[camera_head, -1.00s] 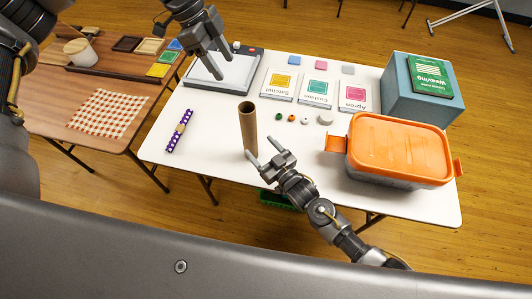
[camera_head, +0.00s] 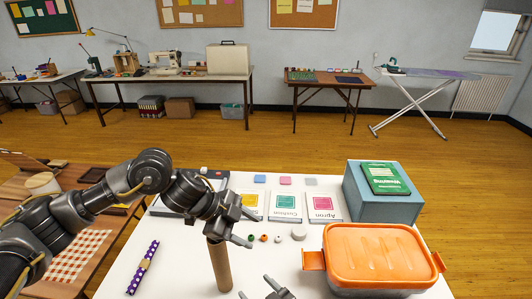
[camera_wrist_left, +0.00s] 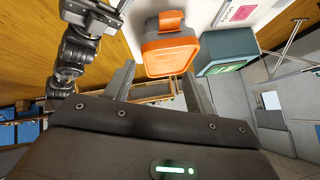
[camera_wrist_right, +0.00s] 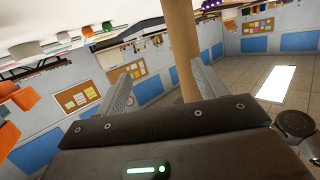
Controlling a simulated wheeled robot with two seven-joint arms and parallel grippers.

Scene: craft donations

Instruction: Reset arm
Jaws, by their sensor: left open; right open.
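My left arm reaches in from the left over the white table. My left gripper (camera_head: 250,228) is open and empty, overlapping the top of the cardboard tube (camera_head: 219,264) in the head view; I cannot tell if they touch. In the left wrist view the open fingers (camera_wrist_left: 160,88) have nothing between them up close. My right gripper (camera_head: 264,292) is at the bottom edge of the head view, partly cut off, beside the upright tube. In the right wrist view its fingers (camera_wrist_right: 160,86) are apart, and the tube (camera_wrist_right: 183,50) shows near the right-hand finger, not gripped.
An orange-lidded box (camera_head: 372,256) stands at the right, with a blue box (camera_head: 379,203) and green book (camera_head: 386,179) behind it. Cards (camera_head: 286,206), small beads and a purple dotted strip (camera_head: 143,266) lie on the table (camera_head: 185,262). A brown table is at left.

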